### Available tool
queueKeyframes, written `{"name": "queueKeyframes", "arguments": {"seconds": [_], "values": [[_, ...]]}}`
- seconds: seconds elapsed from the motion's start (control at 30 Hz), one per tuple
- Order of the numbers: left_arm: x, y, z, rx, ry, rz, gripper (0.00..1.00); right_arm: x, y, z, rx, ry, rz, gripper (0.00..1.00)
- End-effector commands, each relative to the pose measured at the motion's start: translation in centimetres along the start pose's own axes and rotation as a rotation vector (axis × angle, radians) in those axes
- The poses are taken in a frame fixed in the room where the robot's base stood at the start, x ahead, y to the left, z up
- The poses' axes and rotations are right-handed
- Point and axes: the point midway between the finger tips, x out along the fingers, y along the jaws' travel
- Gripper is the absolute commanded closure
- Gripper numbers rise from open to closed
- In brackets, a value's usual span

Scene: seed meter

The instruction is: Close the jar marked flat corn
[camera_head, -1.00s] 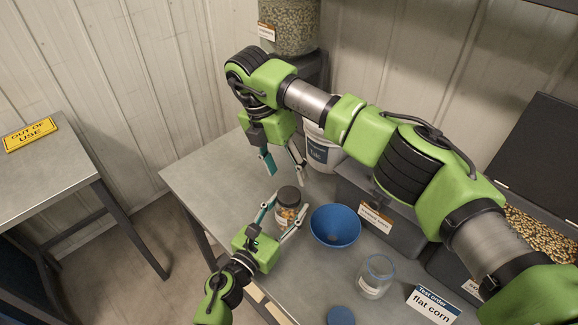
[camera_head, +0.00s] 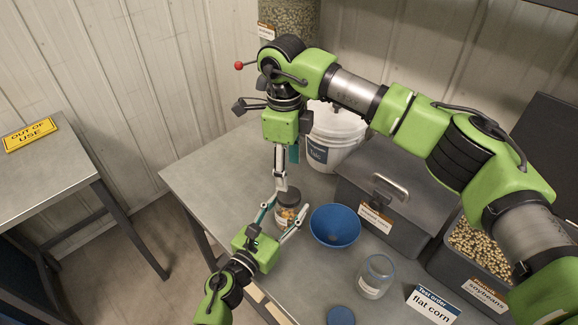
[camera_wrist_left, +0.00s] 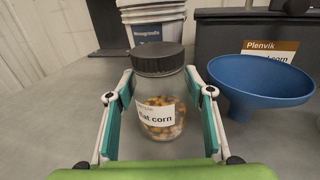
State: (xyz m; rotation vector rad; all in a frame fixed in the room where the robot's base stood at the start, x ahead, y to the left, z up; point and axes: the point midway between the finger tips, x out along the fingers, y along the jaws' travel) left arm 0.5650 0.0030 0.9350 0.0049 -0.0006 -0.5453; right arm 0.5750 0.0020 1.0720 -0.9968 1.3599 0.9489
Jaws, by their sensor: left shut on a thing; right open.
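The jar marked flat corn (camera_wrist_left: 160,122) is clear glass with corn kernels inside and a dark lid (camera_wrist_left: 158,59) sitting on its mouth. It stands upright on the table, also seen in the head view (camera_head: 286,219). My left gripper (camera_head: 289,207) is shut on the jar, one finger on each side below the lid. Whether the lid is screwed tight cannot be told. My right gripper (camera_head: 286,174) is open, pointing down just above the jar; it does not show in the left wrist view. Its fingers partly overlap each other in the head view.
A blue funnel-shaped bowl (camera_head: 335,226) stands close right of the jar. A white bucket (camera_head: 335,140) and grey bins (camera_head: 398,204) line the back.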

Motion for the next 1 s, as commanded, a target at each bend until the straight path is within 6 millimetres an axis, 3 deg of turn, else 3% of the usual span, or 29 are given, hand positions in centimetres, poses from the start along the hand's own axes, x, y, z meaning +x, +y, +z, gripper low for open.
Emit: {"name": "queueKeyframes", "arguments": {"seconds": [0.1,0.3,0.73,1.0], "values": [[0.0,0.0,0.0,0.0,0.0,0.0,1.0,-0.2,0.2,-0.2,-0.153,-0.016,0.005,0.46],[0.0,0.0,0.0,0.0,0.0,-0.001,1.0,-0.3,0.4,-0.3,-0.298,-0.03,0.008,0.46],[0.0,0.0,0.0,0.0,0.0,-0.001,1.0,-0.2,0.5,-0.3,-0.321,-0.032,0.01,0.46],[0.0,0.0,0.0,0.0,0.0,0.0,1.0,3.0,0.6,-0.3,-0.32,-0.031,0.013,0.46]]}}
